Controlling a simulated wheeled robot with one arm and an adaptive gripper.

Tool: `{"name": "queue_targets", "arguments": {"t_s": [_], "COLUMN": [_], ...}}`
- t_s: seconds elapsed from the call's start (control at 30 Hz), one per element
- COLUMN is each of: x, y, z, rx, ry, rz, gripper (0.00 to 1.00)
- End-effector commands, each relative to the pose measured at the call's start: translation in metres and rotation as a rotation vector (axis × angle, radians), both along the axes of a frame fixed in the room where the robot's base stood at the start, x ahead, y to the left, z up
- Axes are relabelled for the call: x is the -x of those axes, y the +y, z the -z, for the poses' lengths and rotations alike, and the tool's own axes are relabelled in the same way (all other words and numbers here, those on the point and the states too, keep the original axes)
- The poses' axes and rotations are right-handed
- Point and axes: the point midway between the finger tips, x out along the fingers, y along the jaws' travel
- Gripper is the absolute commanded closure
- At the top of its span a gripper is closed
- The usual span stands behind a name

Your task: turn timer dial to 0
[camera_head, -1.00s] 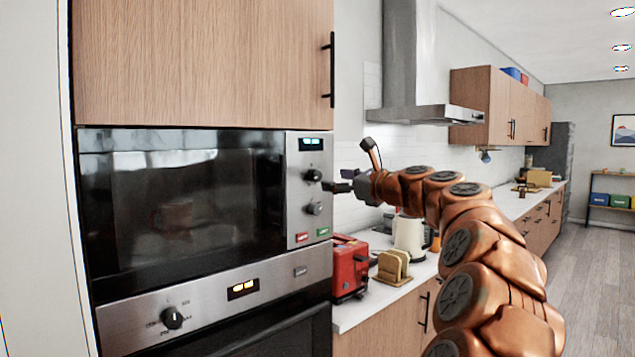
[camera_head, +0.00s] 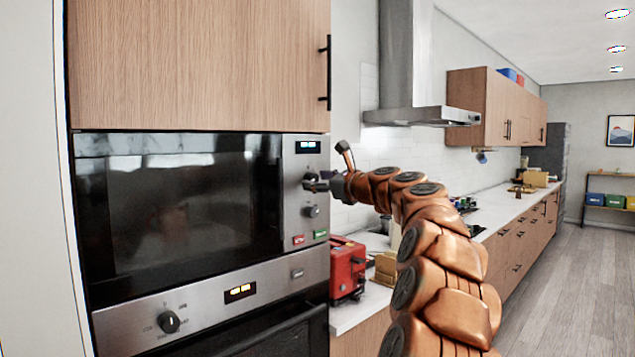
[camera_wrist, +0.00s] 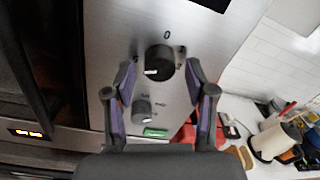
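The timer dial is a black round knob (camera_wrist: 158,62) on the microwave's steel control panel (camera_wrist: 105,25). A "0" is printed above it, and its white mark points down and left, away from the "0". My gripper (camera_wrist: 160,68) is open, with one fingertip on either side of the dial. I cannot tell whether the fingers touch it. In the head view, my gripper (camera_head: 316,184) is at the panel and largely hides the upper dial. A second, smaller knob (camera_wrist: 141,111) sits below, between the fingers in the wrist view.
The microwave (camera_head: 180,205) has a dark glass door left of the panel. Red (camera_head: 298,240) and green (camera_head: 320,234) buttons sit low on the panel. An oven with its own knob (camera_head: 168,321) is below. A red toaster (camera_head: 346,268) stands on the counter to the right.

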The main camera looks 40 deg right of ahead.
Motion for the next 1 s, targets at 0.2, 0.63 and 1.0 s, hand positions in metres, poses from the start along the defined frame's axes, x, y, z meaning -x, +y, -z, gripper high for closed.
{"name": "queue_targets", "arguments": {"t_s": [0.2,0.63,1.0], "x": [-0.0002,-0.0009,-0.0020], "y": [0.0003,0.0032,0.0027], "z": [0.0001,-0.0001,-0.0037], "rx": [0.000,0.003,0.105], "ry": [0.000,0.001,0.001], "rz": [-0.001,-0.003,-0.007], "gripper": [0.71,1.00,1.00]}}
